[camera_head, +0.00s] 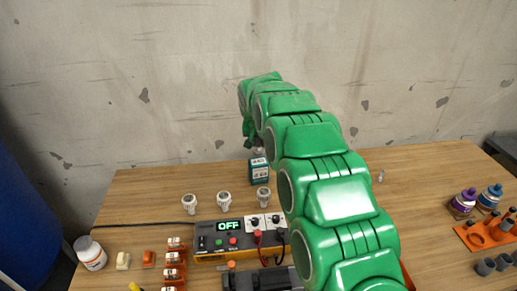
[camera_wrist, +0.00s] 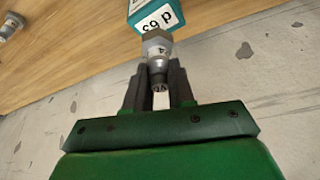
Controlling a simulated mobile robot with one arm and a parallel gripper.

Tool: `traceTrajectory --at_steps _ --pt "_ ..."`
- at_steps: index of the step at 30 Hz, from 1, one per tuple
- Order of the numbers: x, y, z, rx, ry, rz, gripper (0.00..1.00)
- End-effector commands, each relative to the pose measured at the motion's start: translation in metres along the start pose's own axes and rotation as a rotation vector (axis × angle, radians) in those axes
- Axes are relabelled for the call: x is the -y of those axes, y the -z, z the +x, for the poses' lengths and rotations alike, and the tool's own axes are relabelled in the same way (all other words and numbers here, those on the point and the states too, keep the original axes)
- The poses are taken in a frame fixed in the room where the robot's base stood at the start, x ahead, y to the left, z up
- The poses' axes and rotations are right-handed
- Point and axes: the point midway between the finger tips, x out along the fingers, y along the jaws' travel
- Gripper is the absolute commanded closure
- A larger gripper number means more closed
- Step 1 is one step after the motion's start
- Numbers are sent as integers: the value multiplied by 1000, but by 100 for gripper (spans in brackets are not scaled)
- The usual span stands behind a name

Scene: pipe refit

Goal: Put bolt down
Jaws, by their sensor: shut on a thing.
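A grey metal bolt with a hexagonal end (camera_wrist: 157,46) sits between the two dark fingers of my gripper (camera_wrist: 158,82), which is shut on it. In the head view my gripper (camera_head: 250,138) is at the far end of my green arm, mostly hidden by it. The bolt shows there only as a small pale piece (camera_head: 258,150) over a teal box with white labels (camera_head: 259,171). The box also shows at the top of the wrist view (camera_wrist: 153,14), right behind the bolt's hexagonal end. I cannot tell whether bolt and box touch.
Three similar bolts (camera_head: 224,199) stand in a row behind a power supply reading OFF (camera_head: 240,240). A small metal piece (camera_head: 380,177) stands right of my arm. Bottles (camera_head: 463,203) and an orange tray (camera_head: 470,241) are far right. The wooden table (camera_head: 150,190) is clear at back left.

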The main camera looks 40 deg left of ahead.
Motion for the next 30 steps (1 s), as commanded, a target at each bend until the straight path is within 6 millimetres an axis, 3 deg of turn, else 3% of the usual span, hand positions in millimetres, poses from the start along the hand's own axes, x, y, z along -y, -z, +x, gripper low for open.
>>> traceTrajectory --at_steps 8,17,29,30 --pt "1 2 9 1 -1 -1 100" --pt "2 -9 39 2 -1 -1 100" --pt "2 -10 42 1 -1 0 100" --pt "2 -10 42 0 -1 0 71"
